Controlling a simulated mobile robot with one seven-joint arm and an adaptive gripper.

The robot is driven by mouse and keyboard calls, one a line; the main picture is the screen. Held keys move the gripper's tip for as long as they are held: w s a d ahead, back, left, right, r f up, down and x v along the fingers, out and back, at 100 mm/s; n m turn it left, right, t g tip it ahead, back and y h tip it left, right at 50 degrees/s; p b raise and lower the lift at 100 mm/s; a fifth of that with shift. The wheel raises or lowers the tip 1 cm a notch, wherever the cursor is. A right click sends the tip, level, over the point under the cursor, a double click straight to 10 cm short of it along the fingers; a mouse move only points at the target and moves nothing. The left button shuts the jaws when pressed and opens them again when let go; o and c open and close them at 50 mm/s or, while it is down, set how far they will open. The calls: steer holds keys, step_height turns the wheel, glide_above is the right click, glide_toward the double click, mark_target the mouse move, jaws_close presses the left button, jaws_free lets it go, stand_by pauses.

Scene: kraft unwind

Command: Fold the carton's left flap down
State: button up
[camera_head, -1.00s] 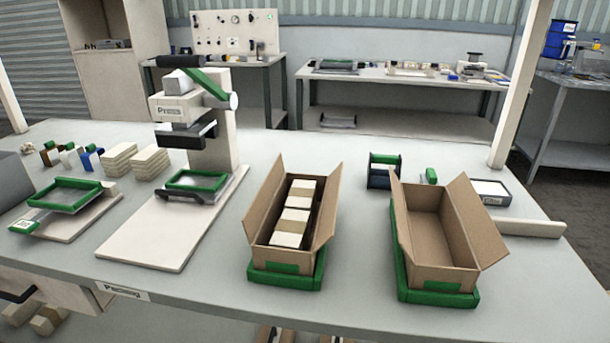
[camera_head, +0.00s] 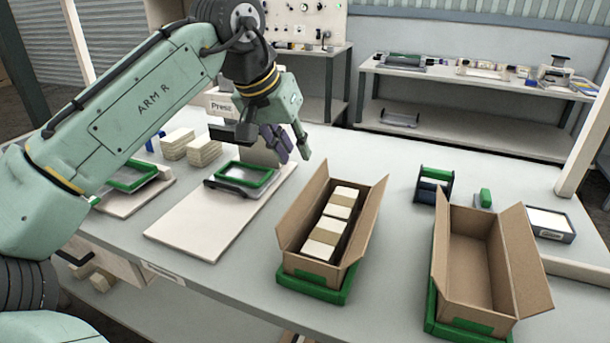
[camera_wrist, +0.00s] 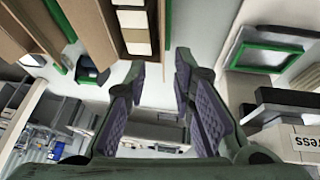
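The filled brown carton (camera_head: 320,263) stands in a green tray (camera_head: 312,290) at centre, with cream blocks (camera_head: 333,220) inside. Its left flap (camera_head: 304,204) and right flap (camera_head: 369,220) both stand up and lean outward. A second, empty carton (camera_head: 468,295) stands to the right, its side flaps also up. My gripper (camera_head: 292,150) is up and left of the filled carton's left flap, apart from it. In the wrist view my gripper (camera_wrist: 160,72) has its fingers parted with nothing between them; the blocks (camera_wrist: 137,28) show beyond at the top.
A press stands behind my arm, mostly hidden, with a green-framed plate (camera_head: 244,175) on its pale base (camera_head: 200,232). Block stacks (camera_head: 204,151) lie left of it. A small dark holder (camera_head: 433,186) stands behind the cartons. The table between press base and filled carton is clear.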

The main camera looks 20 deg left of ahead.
mark_target(305, 187)
steer(key=shift+g, duration=0.4)
steer(key=x, duration=0.3)
steer(key=p+x, duration=0.1)
steer(key=x, duration=0.3)
steer(key=s+p+x, duration=0.1)
steer(key=x, duration=0.3)
steer(key=shift+a+f, duration=0.25)
steer(key=shift+a, duration=0.1)
steer(key=shift+c, duration=0.3)
jaws_close()
